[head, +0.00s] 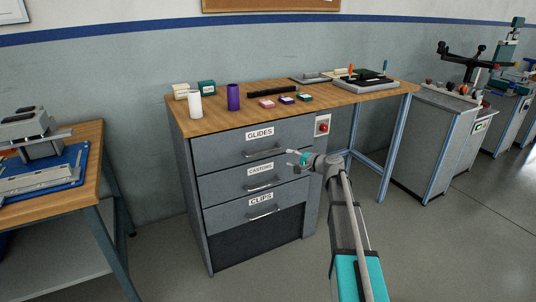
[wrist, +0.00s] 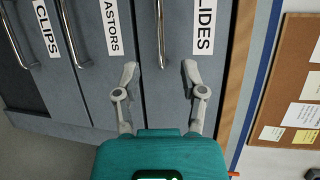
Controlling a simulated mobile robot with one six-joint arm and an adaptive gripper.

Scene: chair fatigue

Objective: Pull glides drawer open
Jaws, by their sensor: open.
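The GLIDES drawer (head: 220,152) is the top drawer of a grey cabinet and looks shut, flush with the drawers below. Its bar handle (head: 263,153) runs across the front under the white GLIDES label (head: 260,134). My gripper (head: 294,156) is open and empty, just right of the handle in the head view. In the wrist view the picture is turned sideways; the handle (wrist: 162,30) ends between the two spread fingertips of my gripper (wrist: 160,72). No contact shows, and the remaining gap in depth is hard to tell.
The CASTORS drawer (head: 225,184) and CLIPS drawer (head: 228,216) below also look shut. A red button box (head: 323,126) is at the cabinet's right side. Several small items stand on the wooden top (head: 215,122). Open floor (head: 430,250) lies to the right.

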